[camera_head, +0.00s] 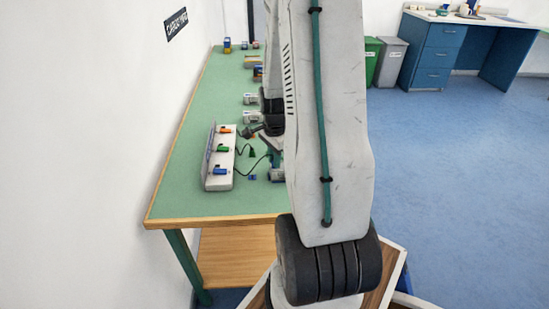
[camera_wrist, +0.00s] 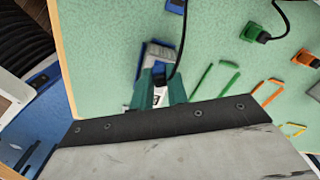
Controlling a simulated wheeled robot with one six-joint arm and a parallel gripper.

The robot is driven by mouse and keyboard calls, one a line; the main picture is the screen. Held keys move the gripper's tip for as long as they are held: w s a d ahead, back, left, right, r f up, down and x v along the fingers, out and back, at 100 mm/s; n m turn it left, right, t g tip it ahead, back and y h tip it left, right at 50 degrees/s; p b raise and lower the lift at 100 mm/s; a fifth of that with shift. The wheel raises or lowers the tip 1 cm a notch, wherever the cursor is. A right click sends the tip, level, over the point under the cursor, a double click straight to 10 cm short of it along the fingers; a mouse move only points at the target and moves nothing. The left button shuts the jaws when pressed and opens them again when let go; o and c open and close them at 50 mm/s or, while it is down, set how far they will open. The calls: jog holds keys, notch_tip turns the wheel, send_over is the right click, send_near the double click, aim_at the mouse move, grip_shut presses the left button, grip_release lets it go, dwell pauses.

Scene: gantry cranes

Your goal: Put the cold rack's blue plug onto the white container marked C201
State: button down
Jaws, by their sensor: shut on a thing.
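My gripper (camera_wrist: 160,88) has its teal fingers shut on the blue plug (camera_wrist: 158,70), as far as the partly covered view shows. A black cable runs down to it from the top of the wrist view. A grey and blue block (camera_wrist: 160,52) shows just beyond the fingertips. A white, dark-marked surface shows between and beside the fingers. I cannot read C201 anywhere or tell whether plug and container touch. In the head view, the white rack (camera_head: 218,165) stands on the green table. My arm hides most of the gripper there.
A green plug (camera_wrist: 253,33) and an orange plug (camera_wrist: 305,58) lie to the right in the wrist view, near coloured outlines on the table. Small pale containers (camera_head: 250,117) stand farther along the green table (camera_head: 190,188). A wall borders its left side.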

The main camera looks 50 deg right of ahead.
jog(key=shift+f, duration=0.15)
dwell(0.5)
jog(key=c, duration=0.8)
grip_release()
jog(key=shift+r, duration=3.5)
